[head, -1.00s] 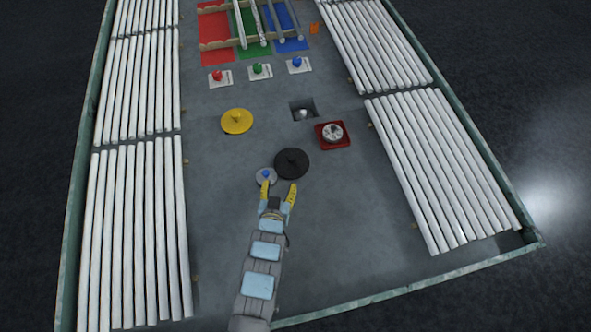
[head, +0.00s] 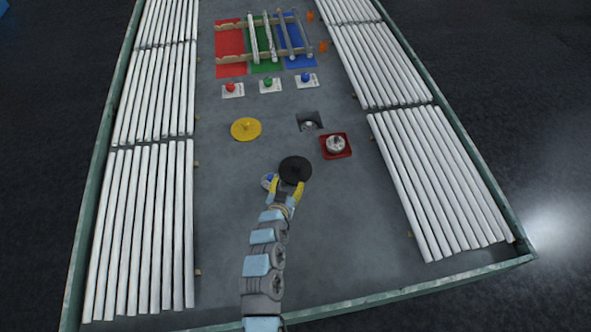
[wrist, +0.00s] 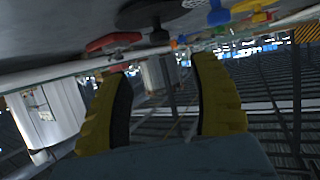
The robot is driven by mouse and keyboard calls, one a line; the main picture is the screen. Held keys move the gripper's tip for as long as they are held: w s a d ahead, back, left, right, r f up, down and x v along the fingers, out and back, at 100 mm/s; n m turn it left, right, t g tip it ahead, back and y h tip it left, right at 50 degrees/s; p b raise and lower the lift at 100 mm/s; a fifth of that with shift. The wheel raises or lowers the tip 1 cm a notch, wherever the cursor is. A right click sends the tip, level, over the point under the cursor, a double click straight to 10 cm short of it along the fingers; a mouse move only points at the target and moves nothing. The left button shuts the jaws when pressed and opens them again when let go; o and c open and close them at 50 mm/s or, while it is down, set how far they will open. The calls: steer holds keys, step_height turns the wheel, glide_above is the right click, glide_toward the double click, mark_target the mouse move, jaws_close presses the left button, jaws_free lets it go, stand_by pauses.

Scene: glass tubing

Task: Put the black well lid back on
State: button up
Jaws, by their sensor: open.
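The black well lid (head: 295,169) is a round disc with a small centre knob, near the middle of the floor. My gripper (head: 287,186) is at its lower edge in the head view, its yellow fingers overlapping the rim; I cannot tell if they touch. In the wrist view my gripper (wrist: 165,72) is open, with nothing held between its fingers. There the black disc (wrist: 150,12) is at the top, beyond the fingertips. A dark square well (head: 309,121) lies uncovered above the lid, with a pale round thing inside.
A grey disc with a blue knob (head: 268,181) is just left of my gripper. A red square holder (head: 336,146) with a metal part stands right of the lid, a yellow disc (head: 246,129) to the upper left. White tubes (head: 440,185) line both sides. The lower floor is clear.

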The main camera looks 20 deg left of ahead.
mark_target(295, 165)
steer(key=x, duration=0.6)
steer(key=shift+f+b, duration=0.15)
steer(key=shift+b, duration=0.2)
steer(key=shift+w+a, duration=0.1)
steer(key=shift+w, duration=0.35)
steer(key=shift+w+f, duration=0.35)
steer(key=shift+w, duration=0.05)
steer(key=shift+b+x, duration=0.95)
steer(key=shift+x, duration=1.2)
steer(key=shift+r, duration=0.2)
jaws_close()
